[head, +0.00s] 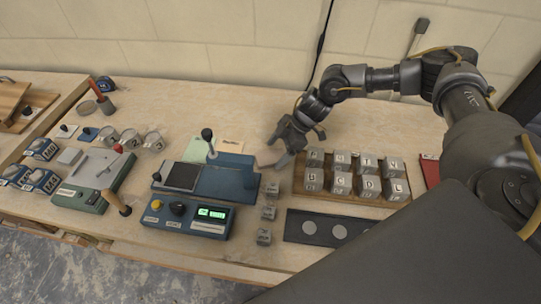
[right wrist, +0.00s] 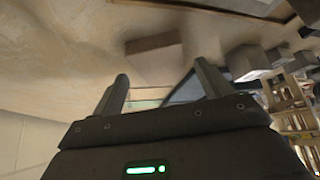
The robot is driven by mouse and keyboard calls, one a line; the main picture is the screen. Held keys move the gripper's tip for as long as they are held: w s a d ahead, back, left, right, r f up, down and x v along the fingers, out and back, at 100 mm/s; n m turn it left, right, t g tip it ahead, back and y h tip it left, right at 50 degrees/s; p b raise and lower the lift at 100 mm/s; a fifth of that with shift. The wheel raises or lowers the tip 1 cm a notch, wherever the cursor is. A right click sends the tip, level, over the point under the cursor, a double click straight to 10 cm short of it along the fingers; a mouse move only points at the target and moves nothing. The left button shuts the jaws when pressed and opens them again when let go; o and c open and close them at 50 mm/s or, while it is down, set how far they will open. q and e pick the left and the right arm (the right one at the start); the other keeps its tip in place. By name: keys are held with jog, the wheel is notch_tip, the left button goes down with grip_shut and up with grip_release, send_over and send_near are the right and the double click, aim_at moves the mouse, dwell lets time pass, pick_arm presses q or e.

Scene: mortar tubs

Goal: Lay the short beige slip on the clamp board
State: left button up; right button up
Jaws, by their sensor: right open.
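A small beige slip with red print (head: 230,145) lies on the bench behind a blue board with an upright lever (head: 228,182), which looks like the clamp board. A pale green slip (head: 197,150) lies to its left. My right gripper (head: 273,156) is over the bench just right of the blue board, its fingers apart with nothing seen between them. In the right wrist view my open fingers (right wrist: 160,88) point toward a tan flat-sided piece (right wrist: 155,58); I cannot tell whether this is the slip. My left gripper is out of view.
A wooden tray of lettered grey blocks (head: 340,193) stands right of my gripper. A blue control box (head: 188,217) with a green display is at the front; a green lever device (head: 98,175) stands left.

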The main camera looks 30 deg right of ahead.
jog(key=shift+a+f, duration=0.35)
jog(key=shift+f, duration=0.25)
jog(key=shift+c, duration=0.5)
jog(key=shift+w, duration=0.1)
jog(key=c, duration=1.2)
